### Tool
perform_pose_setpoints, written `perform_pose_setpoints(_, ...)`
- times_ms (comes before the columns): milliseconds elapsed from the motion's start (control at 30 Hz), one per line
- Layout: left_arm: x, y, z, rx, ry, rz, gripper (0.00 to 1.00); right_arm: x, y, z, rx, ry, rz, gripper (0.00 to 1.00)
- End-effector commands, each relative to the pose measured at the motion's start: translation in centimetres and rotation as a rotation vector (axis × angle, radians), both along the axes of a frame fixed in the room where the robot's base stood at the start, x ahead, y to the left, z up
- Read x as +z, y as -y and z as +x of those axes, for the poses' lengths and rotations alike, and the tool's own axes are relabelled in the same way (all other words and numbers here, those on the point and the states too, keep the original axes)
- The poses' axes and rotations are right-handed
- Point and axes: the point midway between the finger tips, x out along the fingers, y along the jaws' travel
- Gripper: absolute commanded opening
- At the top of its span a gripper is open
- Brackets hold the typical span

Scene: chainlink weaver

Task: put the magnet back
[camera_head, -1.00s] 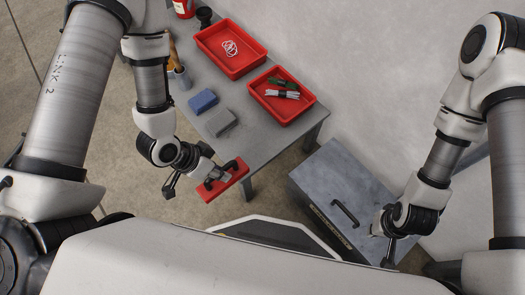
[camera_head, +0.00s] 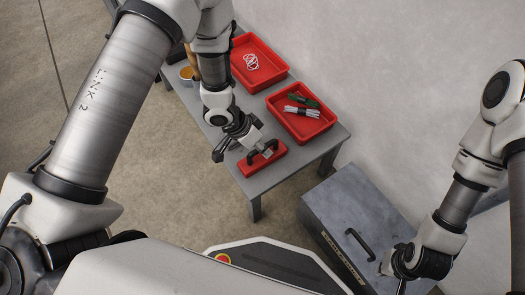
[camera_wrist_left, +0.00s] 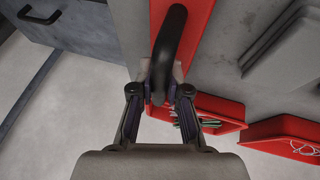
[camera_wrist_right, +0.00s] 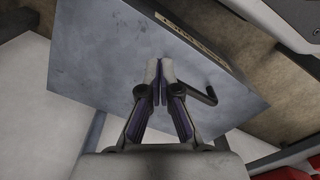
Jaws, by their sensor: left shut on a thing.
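The magnet is a red bar (camera_head: 277,158) with a black arched handle, at the table's near end in the head view. My left gripper (camera_head: 262,150) is shut on its handle. In the left wrist view the handle (camera_wrist_left: 170,45) lies between the fingertips (camera_wrist_left: 160,88), with the red bar (camera_wrist_left: 193,50) behind it. I cannot tell whether the bar touches the tabletop or hangs just above it. My right gripper (camera_head: 397,277) is by the grey metal box (camera_head: 345,215). In the right wrist view its fingertips (camera_wrist_right: 158,75) are together and empty, close to the box's black handle (camera_wrist_right: 200,78).
Two red trays stand on the grey table (camera_head: 270,180): one (camera_head: 262,72) with white loops, one (camera_head: 315,128) with green and white bundles. A grey block (camera_wrist_left: 285,35) lies beside the magnet. My left arm hides part of the table.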

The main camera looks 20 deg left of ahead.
Motion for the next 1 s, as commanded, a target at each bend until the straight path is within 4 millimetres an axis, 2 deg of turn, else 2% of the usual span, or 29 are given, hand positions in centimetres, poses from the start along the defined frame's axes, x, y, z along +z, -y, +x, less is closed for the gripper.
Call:
perform_pose_setpoints(267, -0.1, 0.0, 0.0, 0.0, 0.0, 0.001, 0.0, 0.2, 0.0, 0.1, 0.0, 0.002, 0.0, 0.0)
perform_pose_setpoints(300, -0.1, 0.0, 0.0, 0.0, -0.001, 0.003, 0.25, 0.2, 0.0, 0.1, 0.0, 0.001, 0.0, 0.0)
perform_pose_setpoints(333, -0.1, -0.1, 0.0, 0.0, -0.001, 0.003, 0.36, 0.2, 0.0, 0.1, 0.0, 0.001, 0.0, 0.0)
perform_pose_setpoints(367, -0.1, 0.0, 0.0, 0.0, -0.001, 0.003, 0.4, 0.2, 0.0, 0.1, 0.0, 0.001, 0.0, 0.0)
perform_pose_setpoints(700, 0.4, -0.1, 0.0, 0.001, 0.0, 0.002, 0.4, 0.4, 0.0, 0.0, 0.0, 0.001, 0.0, 0.0)
perform_pose_setpoints(867, 3.3, -1.2, -0.4, 0.004, 0.0, 0.002, 0.4, 2.3, 0.0, 0.0, 0.0, 0.001, 0.0, 0.0)
perform_pose_setpoints(1000, 6.8, -2.8, -1.0, 0.005, 0.0, 0.0, 0.4, 4.5, 0.0, 0.1, 0.0, 0.001, 0.0, 0.0)
